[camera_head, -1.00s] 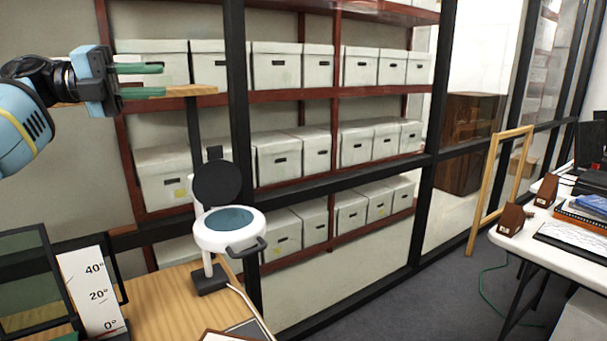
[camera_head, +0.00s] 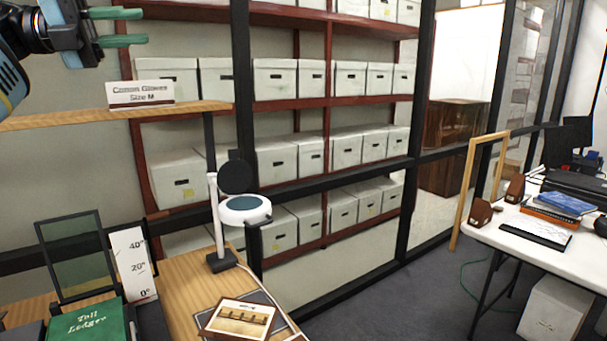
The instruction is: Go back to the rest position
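My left gripper (camera_head: 124,27) is at the top left of the head view, above a wooden shelf (camera_head: 190,106). Its two green fingers are apart with nothing between them. A small "Cotton Gloves Size M" box or sign (camera_head: 140,93) stands on that shelf, below the gripper and apart from it. My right gripper is not in the head view.
Boxes fill the red shelves behind black posts.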

